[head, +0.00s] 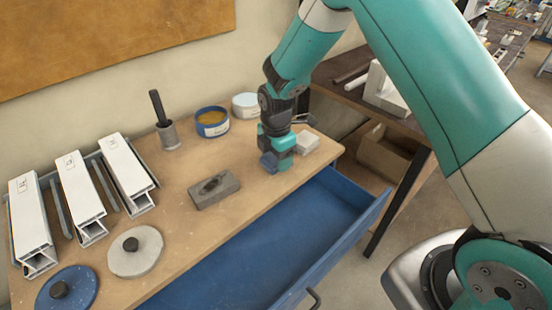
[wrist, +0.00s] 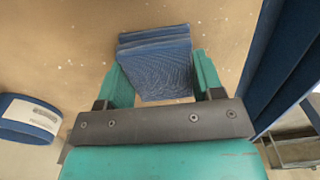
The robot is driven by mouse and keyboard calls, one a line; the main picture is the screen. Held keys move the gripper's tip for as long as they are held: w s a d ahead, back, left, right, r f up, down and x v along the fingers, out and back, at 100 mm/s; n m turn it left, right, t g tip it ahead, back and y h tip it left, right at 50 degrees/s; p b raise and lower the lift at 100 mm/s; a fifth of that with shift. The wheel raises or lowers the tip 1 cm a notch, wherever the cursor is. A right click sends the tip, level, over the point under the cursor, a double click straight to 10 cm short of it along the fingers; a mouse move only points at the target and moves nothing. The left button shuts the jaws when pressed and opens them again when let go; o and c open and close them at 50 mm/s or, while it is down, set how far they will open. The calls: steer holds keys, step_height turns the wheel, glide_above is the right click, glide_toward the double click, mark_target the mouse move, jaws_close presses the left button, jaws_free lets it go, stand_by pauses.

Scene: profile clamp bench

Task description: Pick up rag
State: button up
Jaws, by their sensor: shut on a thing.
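The rag is a folded blue cloth (wrist: 154,66) with a fine weave. In the wrist view it lies between the two teal fingers of my gripper (wrist: 157,80), which are shut on it. In the head view my gripper (head: 281,160) points down over the right end of the wooden bench, and a blue part of the rag (head: 268,161) shows at its left. The fingers hide the rest. I cannot tell whether the rag touches the bench top.
A blue drawer (head: 232,262) stands open below the bench's front edge. A white block (head: 307,142) sits just right of my gripper. A grey block (head: 214,190), an open tin (head: 212,122), a pale tin (head: 246,104) and white profiles (head: 128,170) stand to the left.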

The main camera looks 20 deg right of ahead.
step_height(320, 180, up, 20)
steer(key=b, duration=0.1)
steer(key=shift+b, duration=0.4)
steer(key=shift+o, duration=0.3)
steer(key=shift+f, duration=0.1)
